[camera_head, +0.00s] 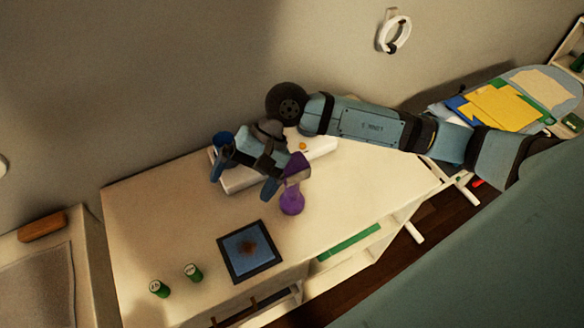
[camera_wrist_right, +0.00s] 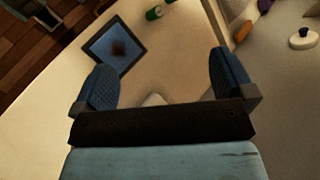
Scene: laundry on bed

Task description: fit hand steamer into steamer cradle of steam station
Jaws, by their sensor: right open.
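A white station body (camera_head: 322,146) with an orange button lies on the pale tabletop by the wall, partly hidden under my right gripper. It looks like the steam station; its cradle cannot be made out. A purple item (camera_head: 292,200) with a flared top, apparently the hand steamer, is at the station's front edge, just right of my right gripper's near finger. Whether it stands in anything cannot be told. My right gripper (camera_head: 244,178) is over the station's left part, fingers wide apart.
A dark-framed blue pad (camera_head: 236,266) with a brown mark lies near the table's front edge. Two green cylinders (camera_head: 159,289) (camera_head: 193,273) stand at the front left. A board with folded cloths (camera_head: 500,105) is at the right.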

